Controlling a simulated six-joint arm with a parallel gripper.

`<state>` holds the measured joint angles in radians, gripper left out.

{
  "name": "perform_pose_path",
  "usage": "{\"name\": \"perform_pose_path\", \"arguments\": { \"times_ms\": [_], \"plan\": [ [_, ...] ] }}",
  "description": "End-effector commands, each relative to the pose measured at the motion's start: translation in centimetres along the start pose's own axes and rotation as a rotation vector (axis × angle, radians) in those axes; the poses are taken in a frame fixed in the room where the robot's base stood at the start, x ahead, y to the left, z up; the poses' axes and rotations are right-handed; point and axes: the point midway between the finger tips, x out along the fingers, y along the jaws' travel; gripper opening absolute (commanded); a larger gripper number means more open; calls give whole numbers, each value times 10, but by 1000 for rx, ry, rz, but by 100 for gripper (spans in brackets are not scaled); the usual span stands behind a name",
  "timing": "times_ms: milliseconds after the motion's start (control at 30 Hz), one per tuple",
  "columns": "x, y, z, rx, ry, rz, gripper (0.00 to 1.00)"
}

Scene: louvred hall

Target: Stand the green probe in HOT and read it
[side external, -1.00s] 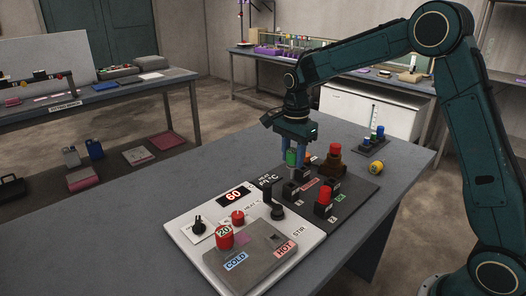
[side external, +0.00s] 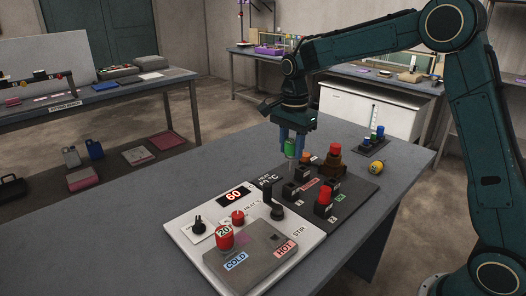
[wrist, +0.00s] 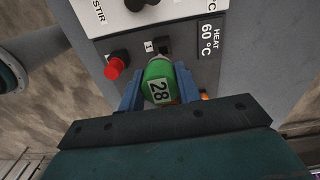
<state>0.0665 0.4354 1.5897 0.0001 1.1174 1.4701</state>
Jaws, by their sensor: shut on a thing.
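My gripper (side external: 291,146) is shut on the green probe (side external: 289,149), which hangs upright over the dark rack board (side external: 352,195). In the wrist view the probe's green top (wrist: 158,82) shows the number 28 between my fingers. I cannot tell whether its lower end is fully clear of the rack. The HOT label (side external: 284,247) and the COLD label (side external: 235,261) are on the grey block (side external: 258,262) of the white unit (side external: 180,226). A red piece marked 20 (side external: 224,238) stands at the block's left. The display (side external: 233,195) reads 60.
A red-topped piece (side external: 324,198) and a brown piece (side external: 334,160) stand on the board. A black lever (side external: 277,205) and a red knob (side external: 238,217) rise from the unit. A yellow-orange piece (side external: 375,168) lies to the right. The table's left part is clear.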

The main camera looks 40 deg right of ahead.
Motion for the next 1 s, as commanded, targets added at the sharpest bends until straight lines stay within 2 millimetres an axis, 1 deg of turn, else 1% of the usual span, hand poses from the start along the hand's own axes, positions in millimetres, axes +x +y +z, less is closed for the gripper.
{"name": "perform_pose_path", "arguments": {
  "times_ms": [167,267,400,500,600,700,800,1000],
  "plan": [
    [-5,12,34,-87,0,-1,0],
    [-8,22,60,-154,0,-2,0],
    [-13,42,95,-258,0,-3,0],
    [-15,57,118,-330,0,-3,0],
    [-17,71,137,-393,0,-2,0],
    [-18,83,150,-439,0,-2,0],
    [-18,91,158,-471,0,-1,0],
    [-19,96,164,-492,0,-2,0]
  ]
}}
